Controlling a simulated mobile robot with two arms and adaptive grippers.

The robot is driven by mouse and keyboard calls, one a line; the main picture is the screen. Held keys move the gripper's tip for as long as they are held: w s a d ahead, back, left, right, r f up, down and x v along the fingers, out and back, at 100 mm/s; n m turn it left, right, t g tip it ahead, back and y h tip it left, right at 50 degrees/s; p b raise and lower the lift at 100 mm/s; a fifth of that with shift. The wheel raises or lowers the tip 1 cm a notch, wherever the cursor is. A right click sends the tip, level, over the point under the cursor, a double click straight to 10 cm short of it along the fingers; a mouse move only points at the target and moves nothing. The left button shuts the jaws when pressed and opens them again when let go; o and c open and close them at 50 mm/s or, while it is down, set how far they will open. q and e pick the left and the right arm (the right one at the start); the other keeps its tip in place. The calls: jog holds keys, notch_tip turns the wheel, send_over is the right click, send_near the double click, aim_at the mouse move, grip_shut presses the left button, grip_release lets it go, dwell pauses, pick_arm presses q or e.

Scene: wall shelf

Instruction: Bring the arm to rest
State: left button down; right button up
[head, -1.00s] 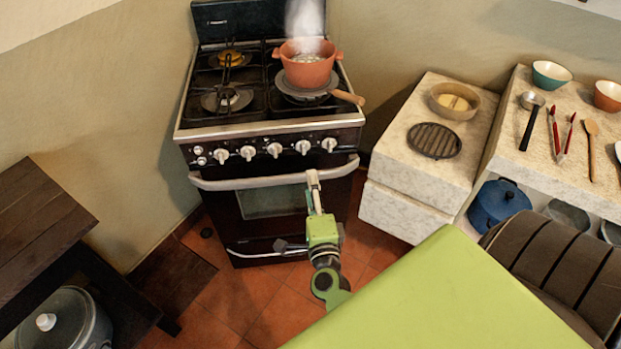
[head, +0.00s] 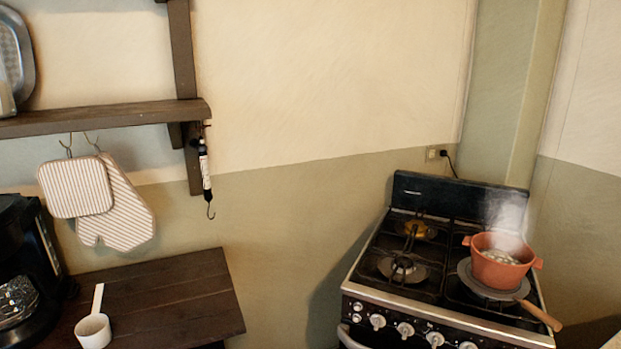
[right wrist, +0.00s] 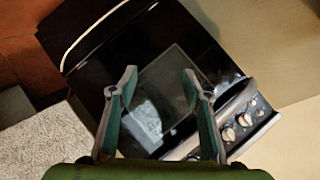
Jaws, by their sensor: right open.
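My right gripper (right wrist: 160,85) is open and empty in the right wrist view. Its two fingers stand apart in front of the oven door (right wrist: 155,115) of the stove, with nothing between them but the view of the door. Neither of my arms shows in the head view now. My left gripper is in no current view.
The stove (head: 450,275) stands at the right with a steaming orange pot (head: 498,265) on a burner. A dark wooden counter (head: 170,295) at the left holds a white scoop (head: 93,331) and a black coffee maker (head: 30,265). Striped mitts (head: 128,215) hang under the wall shelf (head: 100,116).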

jog(key=s+a+f+n+g+y, duration=0.1)
jog(key=s+f+n+g, duration=0.1)
jog(key=s+f, duration=0.3)
jog(key=s+a+f+n+g, duration=0.1)
jog(key=s+f+n, duration=0.25)
jog(key=f, duration=0.25)
jog(key=s+d+f+n+g, duration=0.1)
jog(key=s+f, duration=0.3)
jog(key=s, duration=0.5)
jog(key=s+d+f+n+g, duration=0.2)
jog(key=s+f+n+g, duration=0.2)
jog(key=s, duration=0.4)
jog(key=s+d+f+n+g, duration=0.2)
jog(key=s+f+g, duration=0.1)
jog(key=s, duration=0.6)
jog(key=shift+s+d+f+h, duration=0.15)
jog(key=shift+s+f+h, duration=0.2)
jog(key=shift+f, duration=0.4)
jog(key=shift+n, duration=0.25)
